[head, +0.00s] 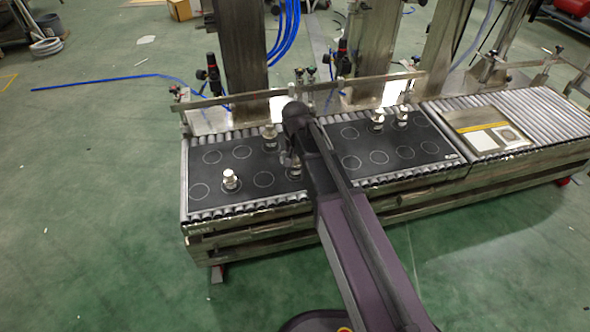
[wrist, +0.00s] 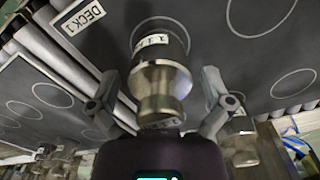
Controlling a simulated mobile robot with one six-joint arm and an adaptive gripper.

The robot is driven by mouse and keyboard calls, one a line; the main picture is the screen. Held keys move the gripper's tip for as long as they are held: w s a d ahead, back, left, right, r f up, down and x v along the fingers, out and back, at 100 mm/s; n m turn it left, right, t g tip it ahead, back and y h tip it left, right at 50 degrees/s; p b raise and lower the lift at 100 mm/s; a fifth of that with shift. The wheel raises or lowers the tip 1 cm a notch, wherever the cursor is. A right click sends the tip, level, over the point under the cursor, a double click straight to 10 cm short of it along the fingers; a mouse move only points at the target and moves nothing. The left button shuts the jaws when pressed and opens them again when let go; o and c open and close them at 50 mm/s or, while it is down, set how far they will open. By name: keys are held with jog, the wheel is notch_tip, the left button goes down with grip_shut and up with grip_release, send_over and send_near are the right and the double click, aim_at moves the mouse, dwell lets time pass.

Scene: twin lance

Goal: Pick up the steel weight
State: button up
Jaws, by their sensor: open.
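In the wrist view a shiny metal weight (wrist: 162,88) with a knob and a white label stands on the dark deck, between the two spread fingers of my gripper (wrist: 160,104). The fingers are open, with a visible gap on each side of the weight. In the head view my gripper is mostly hidden behind my arm, and a weight (head: 295,170) shows partly beside it. Other metal weights stand on the left mat (head: 230,179), behind my gripper (head: 269,136), and as a pair on the right mat (head: 377,121). I cannot tell their materials apart surely.
Two black mats with white circles lie on a roller conveyor (head: 250,208). A "DECK 1" label (wrist: 82,14) is at the mat's edge. Another weight (wrist: 240,143) is near the right finger. Steel posts (head: 240,60) and a rail stand behind. A panel (head: 487,130) lies at right.

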jog(key=shift+f, duration=0.15)
dwell(0.5)
jog(key=c, duration=1.2)
jog(key=shift+r+p, duration=1.8)
jog(key=shift+r, duration=0.05)
jog(key=s+d, duration=0.1)
jog(key=s, duration=0.4)
jog(key=s+d+r+p, duration=0.1)
jog(key=s, duration=0.4)
jog(key=s+d, duration=0.1)
jog(key=s, duration=0.4)
jog(key=shift+s+d+r, duration=0.2)
jog(key=shift+s+d, duration=0.05)
